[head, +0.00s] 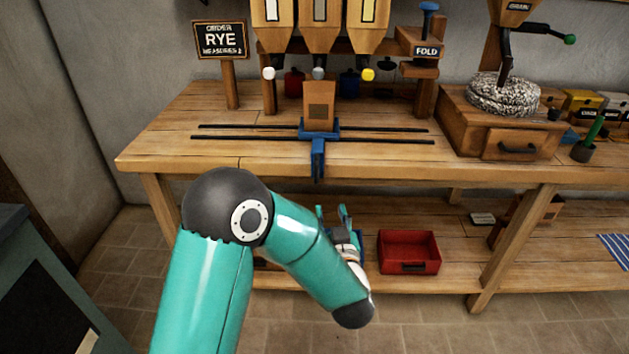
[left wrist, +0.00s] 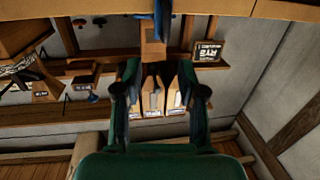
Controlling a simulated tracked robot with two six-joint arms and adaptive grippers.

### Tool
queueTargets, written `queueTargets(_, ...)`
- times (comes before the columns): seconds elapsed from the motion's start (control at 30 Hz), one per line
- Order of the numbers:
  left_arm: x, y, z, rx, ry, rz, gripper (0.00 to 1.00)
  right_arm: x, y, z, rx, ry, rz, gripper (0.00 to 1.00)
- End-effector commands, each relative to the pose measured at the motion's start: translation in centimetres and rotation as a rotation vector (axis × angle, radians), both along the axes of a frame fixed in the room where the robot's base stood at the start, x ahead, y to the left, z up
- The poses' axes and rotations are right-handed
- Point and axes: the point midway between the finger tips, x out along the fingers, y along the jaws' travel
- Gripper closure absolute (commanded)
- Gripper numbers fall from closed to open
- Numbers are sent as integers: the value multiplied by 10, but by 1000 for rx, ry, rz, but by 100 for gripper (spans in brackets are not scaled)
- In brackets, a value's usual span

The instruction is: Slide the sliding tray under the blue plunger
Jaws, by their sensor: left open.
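The sliding tray (head: 333,134) is a blue carriage on two dark rails, with a handle hanging over the bench's front edge. A brown paper bag (head: 319,105) stands upright on it, below the middle hopper. The blue plunger (head: 429,8) is up and to the right, above a wooden block marked FOLD; the tray is left of it. My left gripper (head: 332,211) is open and empty, in front of and below the bench edge, apart from the tray handle. In the upside-down left wrist view, its spread fingers (left wrist: 160,72) show with the blue handle (left wrist: 162,10) beyond them.
Rails (head: 385,140) run left and right of the tray and look clear. Three hoppers (head: 319,25) hang above. A RYE sign (head: 220,40) stands at left, a grain mill with a drawer (head: 515,146) at right. A red bin (head: 408,252) sits on the lower shelf.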

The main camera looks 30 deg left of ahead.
Motion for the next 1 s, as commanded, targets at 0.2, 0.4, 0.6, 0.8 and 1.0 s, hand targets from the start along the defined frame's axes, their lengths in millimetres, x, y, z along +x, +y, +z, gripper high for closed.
queueTargets(0.2,6,15,12,28,-30,47,60,0,0,-1,0,-1,0,60)
queueTargets(0.4,31,39,13,27,-32,46,60,0,0,4,0,-1,0,60)
queueTargets(0.6,63,69,12,27,-30,45,60,0,0,9,0,-1,0,60)
queueTargets(0.8,93,95,12,27,-30,43,60,0,0,13,0,-1,0,60)
queueTargets(1.0,113,113,11,26,-29,41,60,0,0,16,0,-1,0,60)
